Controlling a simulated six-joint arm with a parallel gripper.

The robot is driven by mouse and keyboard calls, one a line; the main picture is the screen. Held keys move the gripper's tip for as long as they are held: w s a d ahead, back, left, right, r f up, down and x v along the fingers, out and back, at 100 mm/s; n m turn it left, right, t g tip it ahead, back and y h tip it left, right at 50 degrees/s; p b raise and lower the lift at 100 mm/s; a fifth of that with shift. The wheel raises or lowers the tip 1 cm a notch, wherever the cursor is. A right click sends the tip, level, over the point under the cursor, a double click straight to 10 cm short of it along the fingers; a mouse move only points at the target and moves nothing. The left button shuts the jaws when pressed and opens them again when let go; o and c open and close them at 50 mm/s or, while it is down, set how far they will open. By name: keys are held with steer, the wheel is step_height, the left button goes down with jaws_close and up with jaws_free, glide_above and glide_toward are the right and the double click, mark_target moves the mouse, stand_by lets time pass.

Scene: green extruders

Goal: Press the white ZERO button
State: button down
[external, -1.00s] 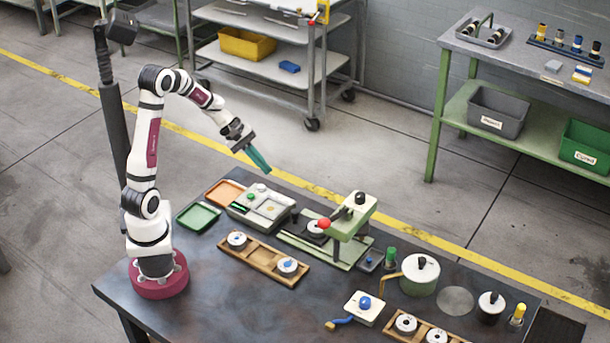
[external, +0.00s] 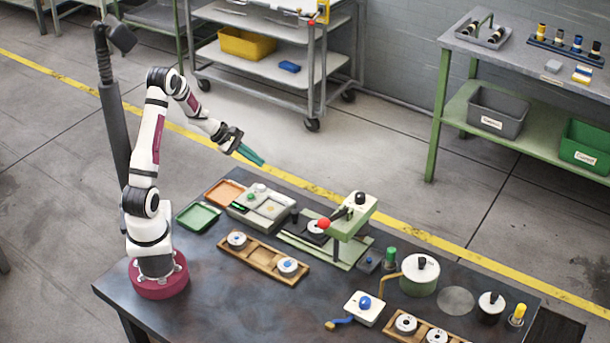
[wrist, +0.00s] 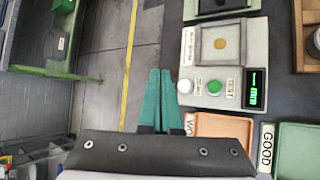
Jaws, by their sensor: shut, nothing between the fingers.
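The white ZERO button (wrist: 184,86) is a round cap on a light grey tester box (wrist: 238,36), beside a green button (wrist: 214,87). In the external view the box (external: 273,212) stands at the table's back edge, with the white button (external: 260,187) at its far end. My gripper (external: 262,162) is in the air above and behind the box, touching nothing. In the wrist view its two teal fingers (wrist: 160,72) are together, empty, to the left of the white button.
Orange (external: 224,192) and green (external: 198,216) trays lie left of the box. A wooden rack (external: 262,262) with white discs is in front. A green press (external: 352,217) stands to the right. The air around my gripper is clear.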

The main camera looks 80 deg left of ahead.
mark_target(258, 189)
steer(key=shift+f, duration=3.1)
steer(key=shift+f, duration=0.4)
steer(key=shift+f, duration=0.4)
steer(key=shift+r, duration=0.85)
step_height(258, 189, up, 5)
stand_by(0.3)
